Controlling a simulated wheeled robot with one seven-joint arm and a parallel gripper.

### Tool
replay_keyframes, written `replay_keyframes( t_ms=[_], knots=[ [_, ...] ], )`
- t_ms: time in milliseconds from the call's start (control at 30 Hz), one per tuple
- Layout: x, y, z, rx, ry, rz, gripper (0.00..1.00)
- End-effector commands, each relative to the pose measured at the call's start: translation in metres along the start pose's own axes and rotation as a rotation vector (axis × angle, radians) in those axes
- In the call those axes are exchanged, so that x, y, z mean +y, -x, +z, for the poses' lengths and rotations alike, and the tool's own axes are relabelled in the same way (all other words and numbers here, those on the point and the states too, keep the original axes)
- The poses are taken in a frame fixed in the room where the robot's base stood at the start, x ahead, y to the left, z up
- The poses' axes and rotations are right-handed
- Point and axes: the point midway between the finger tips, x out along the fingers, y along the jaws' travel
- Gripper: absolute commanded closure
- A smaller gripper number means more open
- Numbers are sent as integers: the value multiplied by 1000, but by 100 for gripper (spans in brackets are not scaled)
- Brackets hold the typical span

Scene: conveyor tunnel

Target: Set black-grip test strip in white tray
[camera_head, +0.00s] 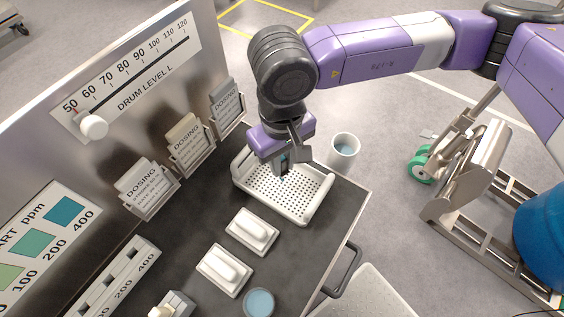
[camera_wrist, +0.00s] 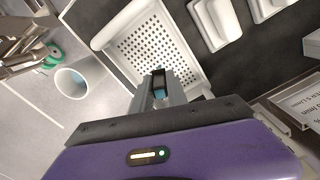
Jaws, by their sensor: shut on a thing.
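My gripper (camera_head: 284,168) points down over the perforated white tray (camera_head: 303,203) on the dark bench. It is shut on a small test strip, which shows in the wrist view (camera_wrist: 160,88) between the fingers with a black part and a teal part. In the head view only a bluish bit of the strip (camera_head: 284,158) shows, and the fingers hide the rest. The white tray also fills the upper middle of the wrist view (camera_wrist: 112,34), with the strip in front of its near part. I cannot tell whether the strip touches the tray floor.
A cup of liquid (camera_head: 344,150) stands right of the tray. Two white blocks (camera_head: 252,231) (camera_head: 225,269) and a blue-filled dish (camera_head: 259,302) are in front. A slotted white rack (camera_head: 118,275) is at lower left. Dosing card holders (camera_head: 190,146) line the upright panel behind.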

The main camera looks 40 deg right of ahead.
Motion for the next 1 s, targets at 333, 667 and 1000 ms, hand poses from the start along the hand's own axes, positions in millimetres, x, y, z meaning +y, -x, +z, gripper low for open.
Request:
replay_keyframes(
  t_ms=[333,667,1000],
  knots=[
    [0,-16,0,1,0,1,100],
    [0,-18,0,1,0,0,74],
    [0,-18,0,1,0,0,60]
  ],
)
